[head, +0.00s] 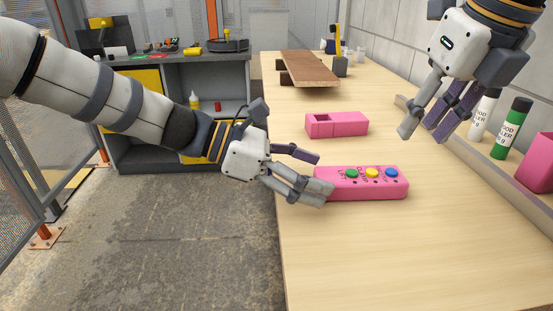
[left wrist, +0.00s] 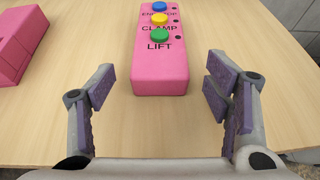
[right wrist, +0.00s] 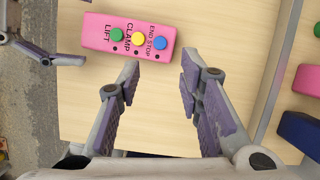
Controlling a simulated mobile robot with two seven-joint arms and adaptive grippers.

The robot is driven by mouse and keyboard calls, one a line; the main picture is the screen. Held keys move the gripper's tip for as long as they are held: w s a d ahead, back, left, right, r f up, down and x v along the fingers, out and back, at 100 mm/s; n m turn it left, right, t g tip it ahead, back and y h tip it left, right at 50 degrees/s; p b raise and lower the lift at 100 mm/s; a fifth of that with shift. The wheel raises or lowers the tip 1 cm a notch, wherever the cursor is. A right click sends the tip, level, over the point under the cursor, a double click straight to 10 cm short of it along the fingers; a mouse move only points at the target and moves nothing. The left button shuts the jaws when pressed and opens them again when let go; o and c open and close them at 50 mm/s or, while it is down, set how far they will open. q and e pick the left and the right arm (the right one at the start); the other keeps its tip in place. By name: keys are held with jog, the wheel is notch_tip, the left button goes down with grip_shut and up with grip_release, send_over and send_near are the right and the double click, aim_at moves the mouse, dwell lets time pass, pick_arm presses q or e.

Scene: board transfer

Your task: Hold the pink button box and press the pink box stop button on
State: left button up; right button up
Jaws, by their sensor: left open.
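The pink button box (head: 362,190) lies on the wooden table with three buttons in a row. In the left wrist view the box (left wrist: 160,80) shows the green button labelled LIFT, the yellow one CLAMP and the blue END STOP button (left wrist: 159,7). My left gripper (head: 318,172) is open at the box's left end, its fingers apart with the green end ahead between them. My right gripper (head: 422,132) is open and empty, above the table and up to the right of the box. In the right wrist view the blue stop button (right wrist: 160,43) is ahead of its fingers.
Another pink box (head: 336,124) with an open recess lies behind the button box. Brown boards (head: 310,68) rest farther back. Bottles labelled wood filler (head: 511,128) stand along the right wall behind a rail. The table front is clear.

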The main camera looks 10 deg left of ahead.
pick_arm(q)
jog(key=shift+x, duration=0.95)
jog(key=c, duration=1.4)
pick_arm(e)
jog(key=shift+c, duration=0.3)
grip_shut()
